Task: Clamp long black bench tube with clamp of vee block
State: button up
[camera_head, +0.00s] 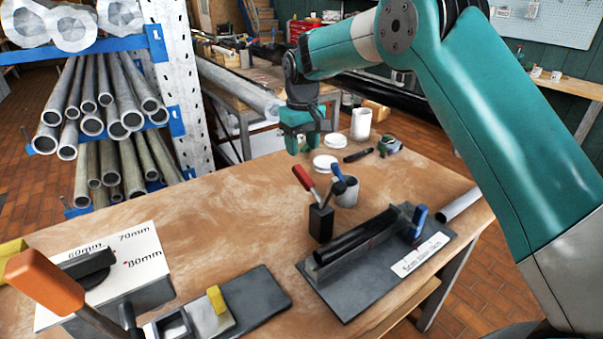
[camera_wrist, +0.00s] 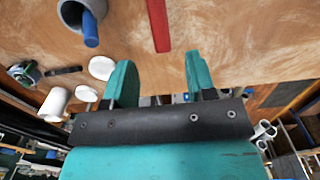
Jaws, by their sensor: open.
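A long black tube (camera_head: 355,238) lies along the vee block on a dark base plate (camera_head: 345,299) near the table's right edge. A blue part (camera_head: 419,216) stands at the tube's far end. Which of these belongs to the clamp is hard to tell. My gripper (camera_head: 301,148) is open and empty, above the table behind the red handle. In the wrist view the red handle (camera_wrist: 158,25) lies ahead of the gap between my fingers (camera_wrist: 158,78).
White lids, a white jar (camera_head: 361,124) and a tape measure (camera_head: 389,146) lie farther back. A marked white board (camera_head: 138,245) and an orange-handled tool (camera_head: 45,282) occupy the left. The table's middle is clear.

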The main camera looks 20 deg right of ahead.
aim_at(302, 172)
notch_tip(302, 172, down, 9)
jog(key=shift+f+p, duration=0.15)
jog(key=shift+p, duration=0.65)
grip_shut()
